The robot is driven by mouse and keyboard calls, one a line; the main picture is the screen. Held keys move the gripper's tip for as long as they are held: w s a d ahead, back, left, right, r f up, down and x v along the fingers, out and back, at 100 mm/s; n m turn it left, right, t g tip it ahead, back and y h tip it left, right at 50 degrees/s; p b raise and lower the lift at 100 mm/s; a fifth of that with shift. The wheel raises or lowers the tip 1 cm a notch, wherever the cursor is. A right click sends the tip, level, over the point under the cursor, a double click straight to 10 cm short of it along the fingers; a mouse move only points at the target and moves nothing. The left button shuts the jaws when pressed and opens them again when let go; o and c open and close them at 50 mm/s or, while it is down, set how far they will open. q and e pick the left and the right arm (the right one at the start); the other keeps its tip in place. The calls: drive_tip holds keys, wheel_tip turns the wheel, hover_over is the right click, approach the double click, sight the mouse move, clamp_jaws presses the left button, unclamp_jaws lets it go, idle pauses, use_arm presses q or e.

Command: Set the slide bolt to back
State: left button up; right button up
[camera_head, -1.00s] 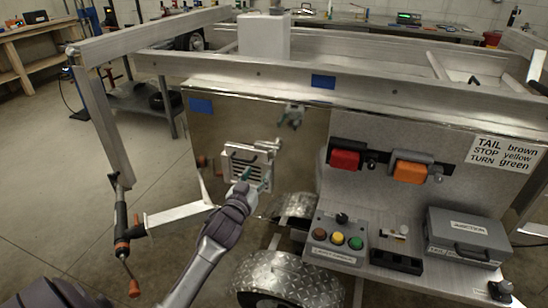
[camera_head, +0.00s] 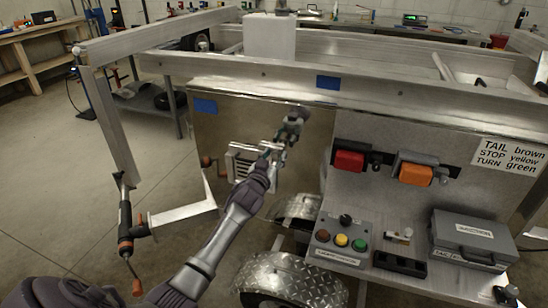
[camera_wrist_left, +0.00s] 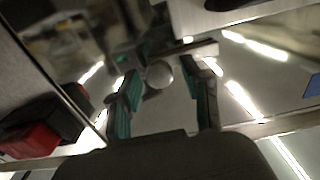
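The slide bolt (camera_head: 242,156) is a pale metal fitting on the shiny left panel of the trailer; my gripper covers its right end in the head view. My left gripper (camera_head: 272,150) is at that end, close to the panel, and its reflection shows just above it. In the left wrist view, the two teal-padded fingers (camera_wrist_left: 165,95) stand apart. A round metal knob (camera_wrist_left: 160,73) shows in the gap between them, with a metal bar (camera_wrist_left: 195,51) beyond; no finger contact with the knob is clear. My right gripper is not in view.
A red lamp (camera_head: 349,162) and an orange lamp (camera_head: 415,173) are to the right. Below them are a button box (camera_head: 338,243) and a grey case (camera_head: 474,238). A swung-out metal frame with a hand crank (camera_head: 126,226) stands at the left.

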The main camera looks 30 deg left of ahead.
use_arm(q)
clamp_jaws()
drive_tip(key=d, duration=0.3)
drive_tip(key=w+d, duration=0.1)
drive_tip(key=d, duration=0.2)
drive_tip(key=shift+w+d+b, duration=0.15)
drive_tip(key=shift+w+b, duration=0.05)
drive_tip(key=shift+b, duration=0.15)
drive_tip(key=shift+f, duration=0.1)
